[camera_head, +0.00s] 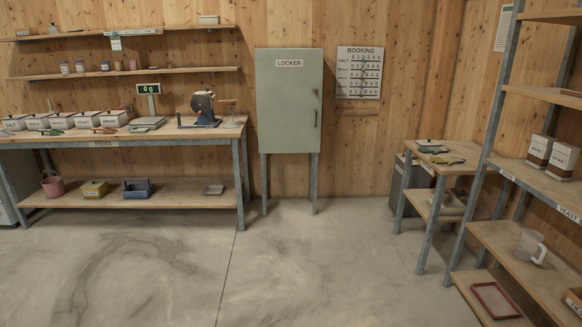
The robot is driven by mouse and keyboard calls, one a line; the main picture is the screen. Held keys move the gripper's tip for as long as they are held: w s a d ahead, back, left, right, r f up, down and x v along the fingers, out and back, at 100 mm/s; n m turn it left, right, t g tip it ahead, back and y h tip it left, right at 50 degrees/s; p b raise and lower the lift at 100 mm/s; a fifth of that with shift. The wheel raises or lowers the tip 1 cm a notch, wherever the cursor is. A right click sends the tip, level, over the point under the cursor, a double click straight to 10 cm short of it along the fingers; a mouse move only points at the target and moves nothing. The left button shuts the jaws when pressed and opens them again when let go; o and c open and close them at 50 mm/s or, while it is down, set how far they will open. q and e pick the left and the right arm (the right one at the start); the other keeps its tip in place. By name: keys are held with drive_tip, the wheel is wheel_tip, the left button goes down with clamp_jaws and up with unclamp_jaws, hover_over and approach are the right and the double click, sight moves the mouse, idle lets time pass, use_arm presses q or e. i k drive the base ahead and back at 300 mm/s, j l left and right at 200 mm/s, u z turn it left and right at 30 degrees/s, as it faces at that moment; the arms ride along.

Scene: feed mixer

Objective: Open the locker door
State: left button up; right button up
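The locker (288,105) is a grey-green metal cabinet on legs, standing against the wooden wall near the middle of the head view. Its door is shut and carries a "LOCKER" label (289,63). A small upright handle (317,118) sits near the door's right edge, with a small dark fitting (316,92) above it. Neither of my grippers is in view.
A workbench (120,137) with a scale, a grinder and labelled bins stands left of the locker. A small table (440,164) and a shelf rack (530,180) stand to the right. The concrete floor (310,260) before the locker is clear.

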sight(289, 113)
drive_tip(key=i, duration=4)
